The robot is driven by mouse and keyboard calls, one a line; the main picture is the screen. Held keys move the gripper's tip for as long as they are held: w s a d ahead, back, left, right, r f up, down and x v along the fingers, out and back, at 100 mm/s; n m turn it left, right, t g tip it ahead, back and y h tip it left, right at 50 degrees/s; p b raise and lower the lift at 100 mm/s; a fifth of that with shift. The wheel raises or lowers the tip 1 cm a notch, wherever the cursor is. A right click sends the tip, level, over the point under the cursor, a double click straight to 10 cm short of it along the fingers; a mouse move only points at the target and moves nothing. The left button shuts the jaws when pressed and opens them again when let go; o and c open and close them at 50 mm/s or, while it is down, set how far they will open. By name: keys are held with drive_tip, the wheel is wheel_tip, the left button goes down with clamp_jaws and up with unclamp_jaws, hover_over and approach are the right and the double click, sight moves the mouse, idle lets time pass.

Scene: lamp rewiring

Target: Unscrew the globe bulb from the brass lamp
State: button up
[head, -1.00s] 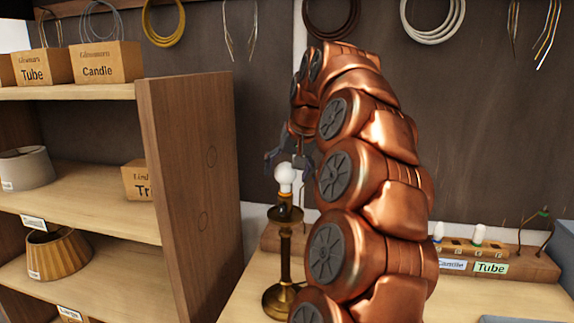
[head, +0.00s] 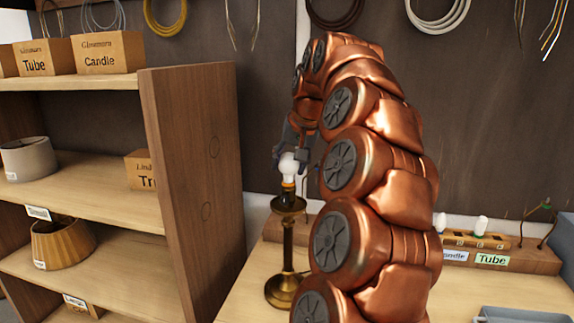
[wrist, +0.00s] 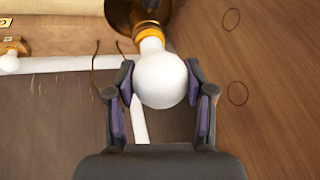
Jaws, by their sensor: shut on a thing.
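The white globe bulb (head: 288,164) sits upright at the top of the brass lamp (head: 287,245), with its neck at an orange-gold socket. My gripper (head: 290,150) is above the lamp and is shut on the globe bulb. In the wrist view the bulb (wrist: 161,80) is between the two fingertips of my gripper (wrist: 161,88), one on each side. Its neck still meets the gold collar of the lamp (wrist: 150,28). I cannot tell how far it is threaded in.
A wooden shelf unit (head: 195,170) with boxes and lampshades stands close on the left. A rack with small bulbs (head: 478,238) and a "Tube" label is at the back right. A grey tray (head: 520,314) lies at the front right. Wire coils hang behind.

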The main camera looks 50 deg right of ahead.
drive_tip(key=o, duration=0.5)
drive_tip(key=c, duration=0.5)
drive_tip(key=n+p, duration=0.1)
drive_tip(key=n+y+p, duration=0.1)
drive_tip(key=n, duration=0.1)
drive_tip(key=shift+d+r, duration=0.1)
drive_tip(key=shift+r, duration=0.1)
drive_tip(key=shift+c, duration=0.2)
drive_tip(key=n+y+p, duration=0.2)
drive_tip(key=n+p, duration=0.1)
drive_tip(key=n, duration=0.1)
drive_tip(key=shift+p, duration=0.35)
drive_tip(key=shift+f+n+y, duration=0.2)
drive_tip(key=shift+n+y, duration=0.1)
drive_tip(key=shift+n, duration=0.2)
drive_tip(key=o, duration=1.2)
drive_tip(key=shift+c, duration=0.2)
drive_tip(key=shift+f, duration=0.1)
